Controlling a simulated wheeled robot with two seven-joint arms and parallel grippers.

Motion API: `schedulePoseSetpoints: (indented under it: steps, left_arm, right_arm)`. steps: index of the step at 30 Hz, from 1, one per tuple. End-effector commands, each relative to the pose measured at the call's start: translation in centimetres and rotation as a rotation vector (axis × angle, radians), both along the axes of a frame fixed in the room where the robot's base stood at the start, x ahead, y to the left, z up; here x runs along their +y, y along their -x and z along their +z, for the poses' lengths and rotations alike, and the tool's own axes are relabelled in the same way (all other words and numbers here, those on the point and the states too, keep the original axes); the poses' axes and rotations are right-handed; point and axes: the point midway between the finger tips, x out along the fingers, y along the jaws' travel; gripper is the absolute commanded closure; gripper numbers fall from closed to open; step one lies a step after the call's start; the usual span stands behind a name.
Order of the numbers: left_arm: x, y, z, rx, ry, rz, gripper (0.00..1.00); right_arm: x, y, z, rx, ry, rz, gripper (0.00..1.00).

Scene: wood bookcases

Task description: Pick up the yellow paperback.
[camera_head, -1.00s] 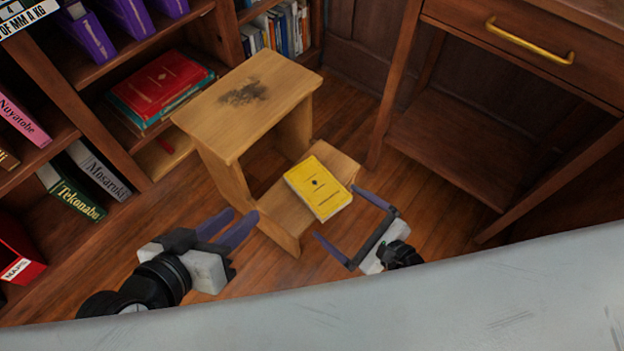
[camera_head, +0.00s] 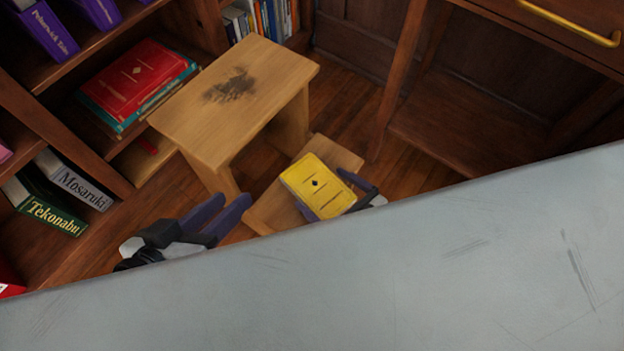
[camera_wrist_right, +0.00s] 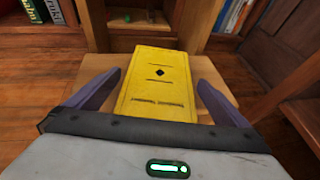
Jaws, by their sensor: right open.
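The yellow paperback (camera_head: 318,186) lies flat on the lower step (camera_head: 276,206) of a wooden step stool (camera_head: 235,97). In the right wrist view the yellow paperback (camera_wrist_right: 160,80) sits between the two fingers of my right gripper (camera_wrist_right: 155,95). My right gripper (camera_head: 338,199) is open at the near end of the book, one finger on each side, with gaps visible in the wrist view. My left gripper (camera_head: 220,214) is to the left of the step; its two purple fingers lie close together with a narrow gap between them, and they hold nothing visible.
A grey surface (camera_head: 350,270) fills the bottom of the head view and hides part of both arms. Bookcases with a red book (camera_head: 138,78) and binders stand at left. A wooden desk (camera_head: 470,110) stands at right. Bare floor (camera_head: 345,105) shows behind the stool.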

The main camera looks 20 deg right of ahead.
Motion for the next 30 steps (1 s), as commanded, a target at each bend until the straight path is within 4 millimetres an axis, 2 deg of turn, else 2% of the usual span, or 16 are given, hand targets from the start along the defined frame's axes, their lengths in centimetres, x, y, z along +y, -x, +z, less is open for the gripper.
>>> schedulePoseSetpoints:
  steps: [3,11,19,30]
  left_arm:
    - [-0.04,-0.01,-0.01,-0.003,0.005,0.000,0.69]
    - [-0.06,-0.01,0.11,-0.005,0.007,0.000,0.69]
    - [-0.07,-0.03,0.25,-0.008,0.008,0.000,0.69]
    - [0.01,-0.05,0.69,-0.009,0.002,0.001,0.69]
  right_arm:
    - [0.25,-0.25,-0.60,0.001,0.000,-0.006,0.00]
    - [0.30,-0.30,-0.62,0.001,0.000,-0.007,0.00]
    - [0.30,-0.29,-0.62,0.001,0.000,-0.006,0.46]
    - [0.31,-0.37,0.09,-0.002,-0.001,-0.007,0.47]
